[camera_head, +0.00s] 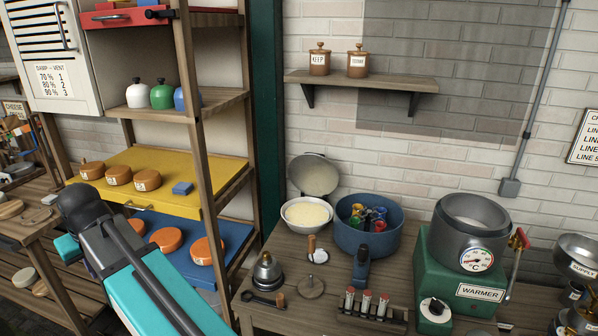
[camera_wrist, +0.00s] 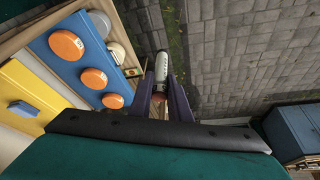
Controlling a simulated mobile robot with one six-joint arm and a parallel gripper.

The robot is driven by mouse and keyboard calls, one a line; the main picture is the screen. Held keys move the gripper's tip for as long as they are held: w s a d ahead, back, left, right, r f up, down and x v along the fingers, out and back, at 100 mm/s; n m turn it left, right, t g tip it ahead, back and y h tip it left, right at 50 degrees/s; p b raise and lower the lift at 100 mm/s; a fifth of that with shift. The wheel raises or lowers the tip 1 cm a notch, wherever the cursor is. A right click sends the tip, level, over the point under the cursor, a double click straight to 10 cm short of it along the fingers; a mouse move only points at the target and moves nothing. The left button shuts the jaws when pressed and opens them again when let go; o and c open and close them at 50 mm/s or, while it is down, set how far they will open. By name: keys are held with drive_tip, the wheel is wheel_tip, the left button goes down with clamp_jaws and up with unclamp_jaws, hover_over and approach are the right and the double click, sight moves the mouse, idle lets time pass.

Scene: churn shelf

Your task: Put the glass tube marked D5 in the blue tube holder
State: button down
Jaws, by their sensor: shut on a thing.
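In the wrist view my gripper (camera_wrist: 164,78) has its two dark purple fingers shut on a slim tube (camera_wrist: 163,68) with a pale label and a reddish end. I cannot read its marking. The held tube is over the floor, beside the shelf with orange rounds. In the head view my arm hides my gripper. A rack (camera_head: 372,314) with several red-topped tubes (camera_head: 366,301) stands at the table's front. A blue pan (camera_head: 368,243) behind it holds several small coloured cups, one of them blue (camera_head: 379,213). I cannot tell which thing is the blue tube holder.
A green warmer (camera_head: 465,290) with a grey pot (camera_head: 472,230) stands right of the rack. A bowl (camera_head: 306,213), a kettle-like metal pot (camera_head: 267,271) and a lid (camera_head: 311,286) stand to the left. A wooden shelf post (camera_head: 195,150) rises beside my arm.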

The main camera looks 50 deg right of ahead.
drive_tip(key=shift+w+d, duration=0.1)
idle(0.3)
drive_tip(key=shift+d, duration=0.2)
drive_tip(key=w+d+r+m+h+p, duration=0.15)
drive_tip(key=d+m, duration=0.35)
drive_tip(key=d, duration=1.7)
drive_tip(key=s+d+r+m+g+h+p, duration=0.1)
drive_tip(key=s+d+m+p, duration=0.2)
drive_tip(key=d, duration=0.9)
drive_tip(key=s+d+m+g+h, duration=0.1)
drive_tip(key=s+d+m, duration=0.3)
drive_tip(key=d, duration=0.8)
drive_tip(key=s+d+r+m+g+h+p, duration=0.1)
drive_tip(key=s+d+m+g+p, duration=0.2)
drive_tip(key=s+d, duration=3)
drive_tip(key=s+m+p, duration=0.1)
drive_tip(key=m, duration=0.4)
drive_tip(key=shift+s+f, duration=0.1)
drive_tip(key=shift+f, duration=0.05)
drive_tip(key=shift+f+b, duration=0.9)
drive_tip(key=shift+f, duration=0.75)
